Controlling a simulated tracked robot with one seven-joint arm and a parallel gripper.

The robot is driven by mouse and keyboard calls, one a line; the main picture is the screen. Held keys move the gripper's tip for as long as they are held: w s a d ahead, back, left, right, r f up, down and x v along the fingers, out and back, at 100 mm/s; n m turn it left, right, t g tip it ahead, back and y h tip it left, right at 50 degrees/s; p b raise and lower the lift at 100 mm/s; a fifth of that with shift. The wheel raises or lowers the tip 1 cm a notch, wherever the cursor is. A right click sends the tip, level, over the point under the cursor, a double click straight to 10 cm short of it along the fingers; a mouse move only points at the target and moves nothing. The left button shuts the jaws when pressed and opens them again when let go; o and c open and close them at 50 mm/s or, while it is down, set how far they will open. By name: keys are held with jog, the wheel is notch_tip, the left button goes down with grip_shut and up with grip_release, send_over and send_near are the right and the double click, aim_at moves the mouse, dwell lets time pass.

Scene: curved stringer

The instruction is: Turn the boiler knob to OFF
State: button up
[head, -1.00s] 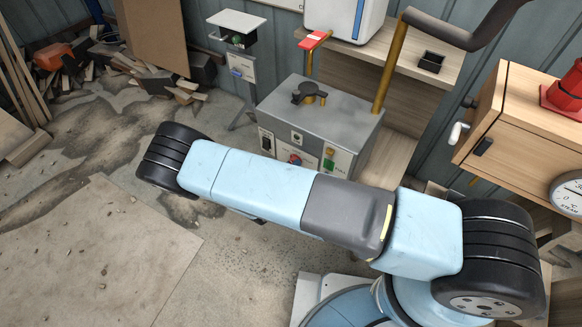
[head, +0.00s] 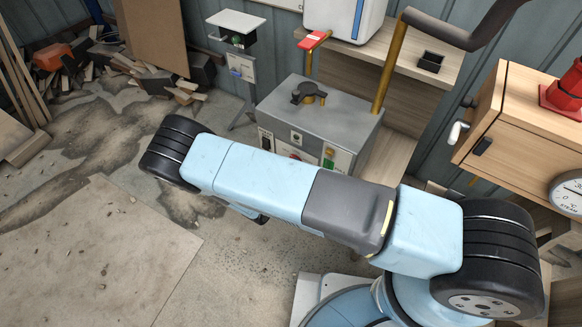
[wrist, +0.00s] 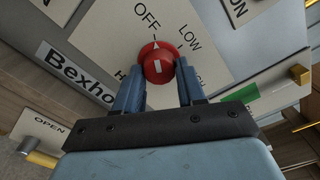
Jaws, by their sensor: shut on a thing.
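The red boiler knob (wrist: 158,68) sits on a pale plate (wrist: 115,38) lettered OFF, LOW and more words partly hidden. A white triangle on the knob's red base points up at the short line below OFF. My gripper (wrist: 160,80) has its two blue fingers on either side of the knob, shut on it. In the head view, only the top of the red knob (head: 295,156) shows on the front of the grey boiler box (head: 325,115). My arm hides the rest of it and my gripper there.
A black handle (head: 309,93) lies on the box top. A wooden cabinet (head: 520,130) stands at the right. Scrap wood lies at the back left; the left floor is mostly open.

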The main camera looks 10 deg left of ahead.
jog(key=o, duration=1)
jog(key=shift+a, duration=0.1)
jog(key=shift+o, duration=0.2)
jog(key=v, duration=1.4)
jog(key=shift+w, duration=0.1)
